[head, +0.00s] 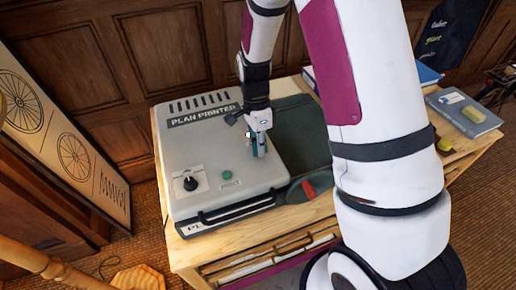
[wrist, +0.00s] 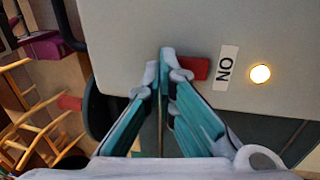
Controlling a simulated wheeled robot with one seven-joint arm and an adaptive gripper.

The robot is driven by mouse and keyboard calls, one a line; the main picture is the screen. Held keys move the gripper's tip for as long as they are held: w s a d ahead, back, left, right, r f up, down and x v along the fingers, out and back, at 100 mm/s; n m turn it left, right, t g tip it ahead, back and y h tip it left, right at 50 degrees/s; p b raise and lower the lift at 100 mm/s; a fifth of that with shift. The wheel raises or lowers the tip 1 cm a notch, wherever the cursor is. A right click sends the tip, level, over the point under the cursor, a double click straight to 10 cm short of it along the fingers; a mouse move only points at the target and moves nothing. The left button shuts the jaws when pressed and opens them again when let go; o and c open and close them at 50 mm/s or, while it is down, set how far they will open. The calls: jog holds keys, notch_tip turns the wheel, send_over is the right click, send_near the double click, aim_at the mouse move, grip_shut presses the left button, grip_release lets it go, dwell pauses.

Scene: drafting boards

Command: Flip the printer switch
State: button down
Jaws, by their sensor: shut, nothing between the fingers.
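The plan printer (head: 190,150) is a pale grey box with its name on top, standing on a wooden cabinet. Its red switch (wrist: 197,68) shows in the wrist view, beside a white ON label (wrist: 226,69) and a round lamp (wrist: 260,73) glowing yellow. My gripper (head: 256,147) is low over the right part of the printer's top. Its teal fingers (wrist: 166,62) are shut and empty, with tips right beside the switch's left end. I cannot tell whether they touch it. In the head view my gripper hides the switch.
The printer's top also has a black knob (head: 190,183) and a green button (head: 227,175). A dark green part with a red handle (head: 308,189) lies to its right. Books (head: 463,112) lie at the cabinet's right end. A framed wheel drawing (head: 62,145) leans at left.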

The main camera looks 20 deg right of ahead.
jog(key=shift+f, duration=0.15)
jog(key=shift+r+p, duration=1.25)
jog(key=shift+r, duration=2.3)
jog(key=shift+r, duration=0.1)
notch_tip(320, 180, up, 10)
jog(key=s+n+t, duration=0.2)
jog(key=s+n, duration=0.1)
jog(key=n, duration=0.1)
jog(key=s+r+n+t, duration=0.5)
jog(key=s+r+n, duration=0.9)
jog(key=s, duration=0.4)
jog(key=shift+r+t, duration=0.4)
jog(key=shift+r, duration=0.35)
